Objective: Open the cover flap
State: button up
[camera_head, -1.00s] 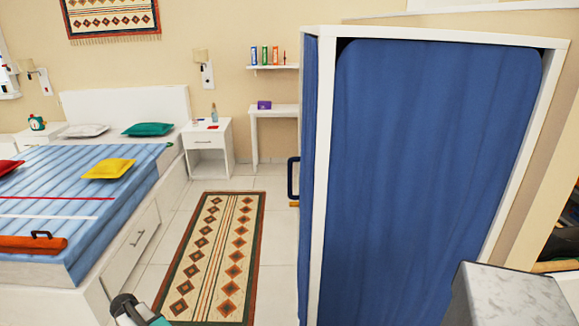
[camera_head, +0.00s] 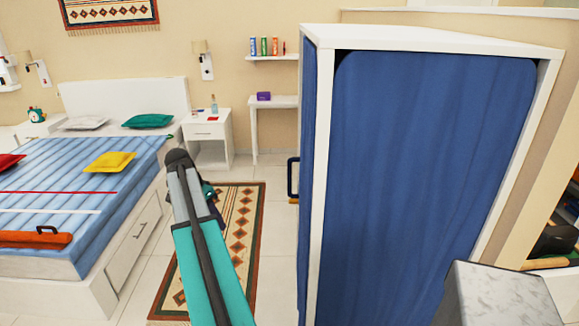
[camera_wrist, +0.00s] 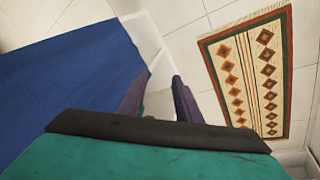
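The blue cover flap (camera_head: 415,170) hangs closed over the front of the white-framed wardrobe (camera_head: 321,190), right of centre in the head view. In the wrist view blue fabric (camera_wrist: 70,85) fills the left side, beside a white frame edge (camera_wrist: 148,38). My gripper (camera_wrist: 158,97) shows two dark fingers with a gap between them; it is open, and I see nothing held. In the head view my teal arm rises left of the wardrobe, over the rug, and largely hides the gripper. The fingers look apart from the flap.
A dark blue handle (camera_head: 292,178) sticks out at the wardrobe's left side. A patterned rug (camera_head: 245,215) lies on the tiled floor between the wardrobe and the bed (camera_head: 90,290). A grey marbled block (camera_head: 497,295) is at the lower right. A nightstand (camera_head: 206,135) stands behind.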

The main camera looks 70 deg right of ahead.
jog(key=s+d+r+m+p, duration=0.1)
jog(key=s+d+r+m, duration=0.2)
jog(key=r, duration=0.6)
jog(key=s+d+r+m+p, duration=0.1)
jog(key=s+d+r, duration=0.3)
jog(key=s+r, duration=0.4)
jog(key=s+d+r+m+p, duration=0.1)
jog(key=s+d+r+m, duration=0.3)
jog(key=r, duration=0.7)
jog(key=shift+s+d+r+m+h, duration=0.2)
jog(key=shift+s+m+h, duration=0.1)
jog(key=shift+s, duration=0.5)
jog(key=shift+f, duration=0.15)
jog(key=shift+s+p+x, duration=0.2)
jog(key=shift+p+x, duration=0.85)
jog(key=shift+x, duration=2.35)
jog(key=shift+s+p+x, duration=0.2)
jog(key=shift+p+x, duration=0.8)
jog(key=shift+x, duration=2.4)
